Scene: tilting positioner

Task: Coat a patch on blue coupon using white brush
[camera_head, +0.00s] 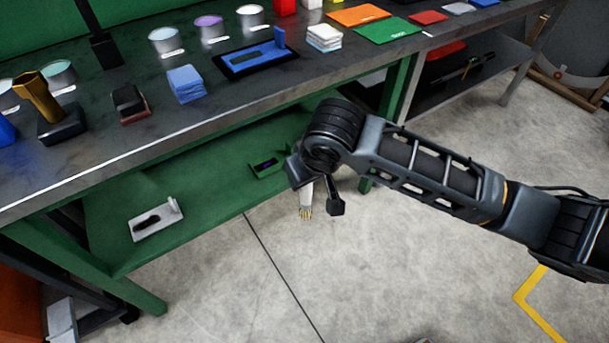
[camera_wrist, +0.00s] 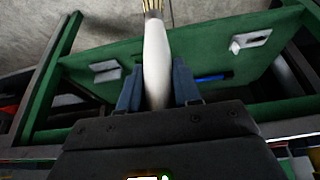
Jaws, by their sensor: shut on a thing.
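My gripper (camera_wrist: 157,88) is shut on the white brush (camera_wrist: 156,55), whose pale handle stands between the two fingers. In the head view my gripper (camera_head: 316,184) hangs in front of the bench, below its top, and the white brush (camera_head: 306,192) points down with tan bristles over the floor. A blue slotted piece with a raised end (camera_head: 262,57) sits on a black base on the bench top. I cannot tell for sure whether it is the blue coupon. The brush is well apart from it.
The bench top (camera_head: 225,108) also holds a blue stack (camera_head: 187,83), a white stack (camera_head: 324,38), several cups and flat coloured sheets. The green lower shelf (camera_head: 200,190) bears a white holder (camera_head: 157,219) and a green holder (camera_head: 268,163). The bench edge lies beside my arm.

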